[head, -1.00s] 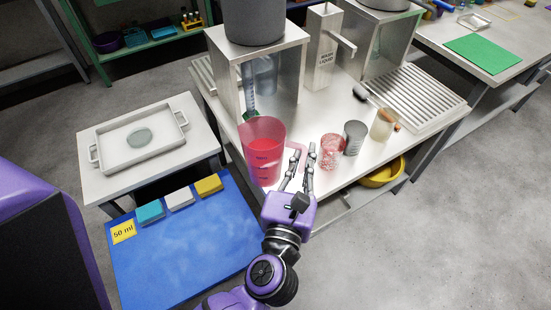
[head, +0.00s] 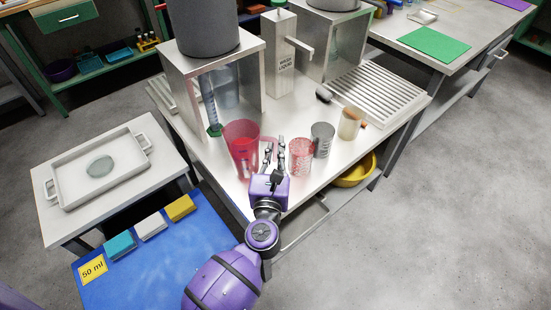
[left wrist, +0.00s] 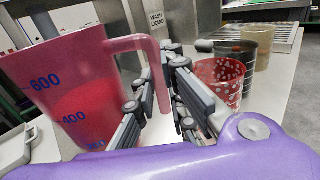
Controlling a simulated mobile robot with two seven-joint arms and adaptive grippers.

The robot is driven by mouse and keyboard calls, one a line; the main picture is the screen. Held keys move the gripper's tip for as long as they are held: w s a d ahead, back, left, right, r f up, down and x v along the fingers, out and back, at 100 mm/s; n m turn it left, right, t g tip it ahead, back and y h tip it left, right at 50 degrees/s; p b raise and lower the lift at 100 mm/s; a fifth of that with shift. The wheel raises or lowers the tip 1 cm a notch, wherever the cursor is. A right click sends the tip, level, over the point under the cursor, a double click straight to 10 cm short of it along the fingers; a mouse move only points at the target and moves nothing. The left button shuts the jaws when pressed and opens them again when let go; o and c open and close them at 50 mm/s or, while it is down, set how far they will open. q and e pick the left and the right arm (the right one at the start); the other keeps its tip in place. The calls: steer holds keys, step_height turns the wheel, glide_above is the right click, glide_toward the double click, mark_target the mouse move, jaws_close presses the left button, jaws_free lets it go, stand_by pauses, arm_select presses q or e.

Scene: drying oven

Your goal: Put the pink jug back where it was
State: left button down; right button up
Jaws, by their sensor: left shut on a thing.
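The pink jug (head: 241,143) is a translucent tapered vessel with blue volume marks and red contents, standing upright at the front left of the steel wash table (head: 224,177). I cannot tell whether its base touches the tabletop. My left gripper (head: 274,149) is at the jug's right side, shut on its handle. In the left wrist view the jug (left wrist: 75,90) fills the left side, its handle (left wrist: 157,70) passing down beside the fingers (left wrist: 165,100). My right gripper is not in view.
A red speckled tumbler (head: 300,156), grey cup (head: 322,139) and beige holder (head: 350,122) stand right of the gripper. A wash liquid dispenser (head: 281,60) and steel stand (head: 250,85) are behind. A tray (head: 70,190) and blue mat (head: 195,238) lie left.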

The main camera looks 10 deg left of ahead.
arm_select(q)
step_height(320, 180, down, 2)
steer(key=shift+f+b, duration=0.15)
steer(key=shift+b, duration=0.15)
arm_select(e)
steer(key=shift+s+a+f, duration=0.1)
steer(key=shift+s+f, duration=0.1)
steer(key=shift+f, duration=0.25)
arm_select(q)
steer(key=c, duration=2.3)
jaws_free()
steer(key=shift+s+f, duration=0.1)
steer(key=shift+f, duration=0.15)
steer(key=o, duration=0.5)
steer(key=shift+r, duration=0.1)
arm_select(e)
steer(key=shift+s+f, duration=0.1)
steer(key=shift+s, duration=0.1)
